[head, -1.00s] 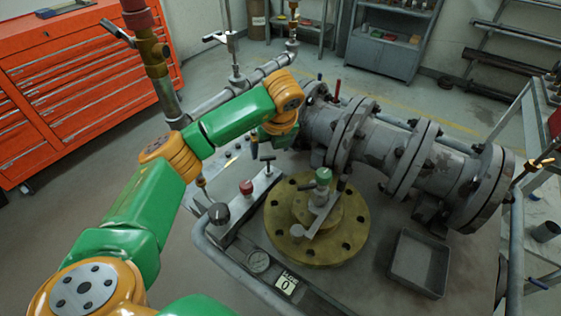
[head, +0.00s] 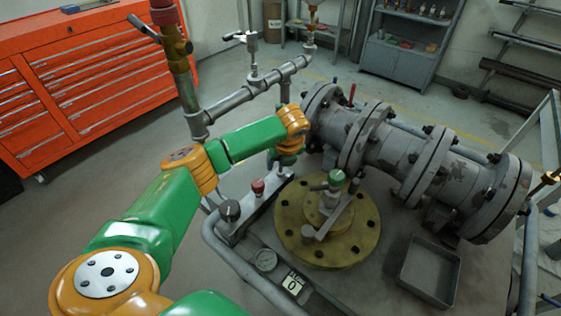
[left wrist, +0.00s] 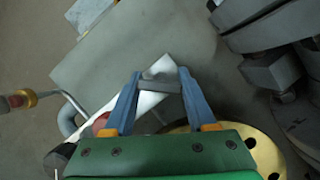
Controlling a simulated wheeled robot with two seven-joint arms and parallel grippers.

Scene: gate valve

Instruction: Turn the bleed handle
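My left gripper (head: 283,166) is down at the far end of the grey control plate, beside the brass flange. Its two blue fingers (left wrist: 160,78) stand apart in the left wrist view. A short dark grey crossbar (left wrist: 160,86), seemingly the bleed handle, lies across the gap between the fingertips. I cannot tell whether the fingers touch it. In the head view the handle is mostly hidden behind my gripper. My right gripper is not in view.
The control plate carries a red knob (head: 258,187) and a black knob (head: 230,211). A grey flanged pipe (head: 385,150) stands behind. A grey tray (head: 405,285) sits front right.

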